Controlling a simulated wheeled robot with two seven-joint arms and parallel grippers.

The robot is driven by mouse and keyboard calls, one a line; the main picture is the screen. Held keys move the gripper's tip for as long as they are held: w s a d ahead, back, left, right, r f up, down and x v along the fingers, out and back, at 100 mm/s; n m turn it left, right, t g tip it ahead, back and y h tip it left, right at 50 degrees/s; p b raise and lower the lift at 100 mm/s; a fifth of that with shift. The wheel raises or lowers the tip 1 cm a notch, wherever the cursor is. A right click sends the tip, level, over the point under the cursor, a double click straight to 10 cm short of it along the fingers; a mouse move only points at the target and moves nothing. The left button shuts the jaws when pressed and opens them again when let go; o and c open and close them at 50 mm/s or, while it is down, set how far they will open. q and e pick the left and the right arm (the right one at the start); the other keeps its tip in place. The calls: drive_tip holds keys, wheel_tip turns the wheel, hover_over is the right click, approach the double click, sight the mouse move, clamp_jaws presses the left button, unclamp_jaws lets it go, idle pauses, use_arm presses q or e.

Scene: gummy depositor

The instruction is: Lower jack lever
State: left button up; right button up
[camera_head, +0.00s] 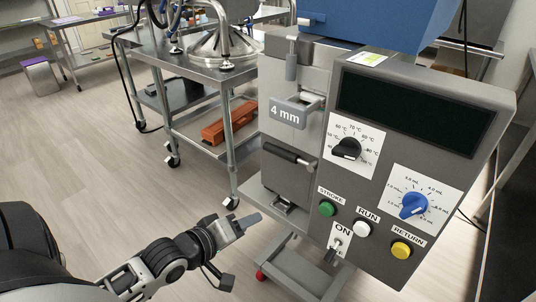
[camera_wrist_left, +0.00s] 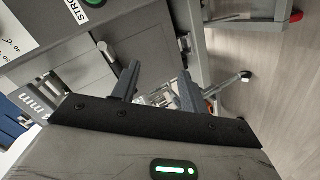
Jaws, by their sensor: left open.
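The grey depositor (camera_head: 310,140) stands at the right in the head view. A lever with a black grip (camera_head: 290,154) sticks out from its front left side, below the "4 mm" tag (camera_head: 287,112); I cannot tell for sure that this is the jack lever. A small metal part (camera_head: 287,207) sits lower, on the machine's base plate. My left gripper (camera_head: 248,222) is open and empty, low and left of the machine, apart from the black-gripped lever. In the left wrist view its two fingers (camera_wrist_left: 157,87) are spread, with metal parts behind them. My right gripper is out of view.
The control panel has dials, a green button (camera_head: 327,208), a white button (camera_head: 362,229), a yellow button (camera_head: 401,249) and an ON switch (camera_head: 337,244).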

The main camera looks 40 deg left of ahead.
use_arm(q)
drive_tip(key=w+a+r+n+t, duration=0.2)
drive_tip(key=w+a+r+n, duration=0.1)
drive_tip(key=a+r+n, duration=0.4)
drive_tip(key=b, duration=0.2)
approach(276, 153)
drive_tip(key=shift+y, duration=0.3)
drive_tip(key=x, duration=0.8)
drive_tip(key=shift+w+d, duration=0.2)
drive_tip(key=shift+w, duration=0.15)
drive_tip(key=shift+f, duration=0.1)
clamp_jaws()
